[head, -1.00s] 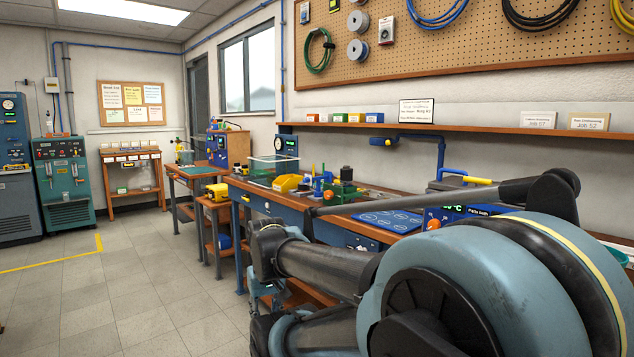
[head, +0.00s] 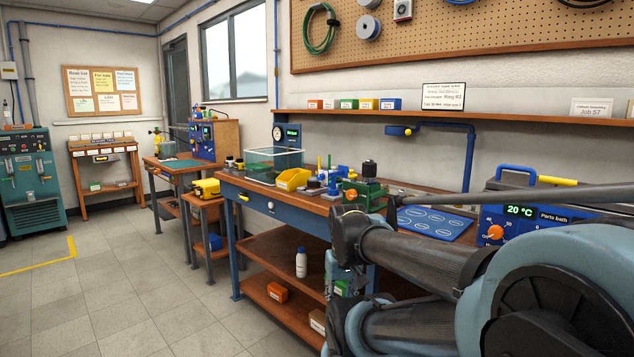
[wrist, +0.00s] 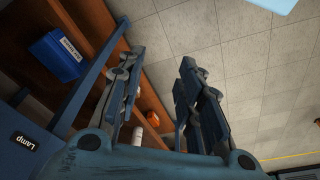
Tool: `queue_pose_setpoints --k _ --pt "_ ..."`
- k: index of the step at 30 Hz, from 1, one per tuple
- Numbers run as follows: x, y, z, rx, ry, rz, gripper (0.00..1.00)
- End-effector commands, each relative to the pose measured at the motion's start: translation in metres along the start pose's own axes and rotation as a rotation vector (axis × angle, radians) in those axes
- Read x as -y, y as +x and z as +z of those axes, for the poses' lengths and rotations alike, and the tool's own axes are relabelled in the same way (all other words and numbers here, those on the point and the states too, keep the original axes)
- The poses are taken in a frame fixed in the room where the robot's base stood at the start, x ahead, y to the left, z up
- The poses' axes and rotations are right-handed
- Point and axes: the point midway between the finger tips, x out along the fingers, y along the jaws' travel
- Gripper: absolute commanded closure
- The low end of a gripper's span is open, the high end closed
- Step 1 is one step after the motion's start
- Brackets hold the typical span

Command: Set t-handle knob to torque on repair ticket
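A white printed card (head: 444,96) stands on the wall shelf above the bench; it looks like the repair ticket, but its small lines are hard to read. A green vise-like fixture (head: 362,191) sits on the bench with a black knob (head: 369,168) on top. I cannot tell whether this is the t-handle knob. In the wrist view my gripper (wrist: 162,57) is open and empty, with a wide gap between its fingers. It hangs beside the bench's lower shelves, over the floor, apart from the fixture. In the head view my arm hides most of the gripper.
The wooden bench (head: 262,196) holds a yellow bin (head: 293,179), a clear tank (head: 272,160) and a blue mat (head: 433,223). A parts bath (head: 530,222) stands at right. Floor at left is clear.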

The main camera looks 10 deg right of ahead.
Motion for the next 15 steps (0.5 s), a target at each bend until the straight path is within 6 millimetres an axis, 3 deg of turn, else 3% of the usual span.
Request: queue_pose_setpoints --k 1,3,7,15 --pt "0.000 0.000 0.000 0.000 0.000 0.000 0.67" --pt "0.000 -0.002 0.002 -0.003 -0.002 0.001 0.57" --pt "-0.004 -0.010 0.002 -0.006 -0.048 0.028 0.57" --pt "-0.035 -0.032 -0.043 0.046 -0.360 0.221 0.57"
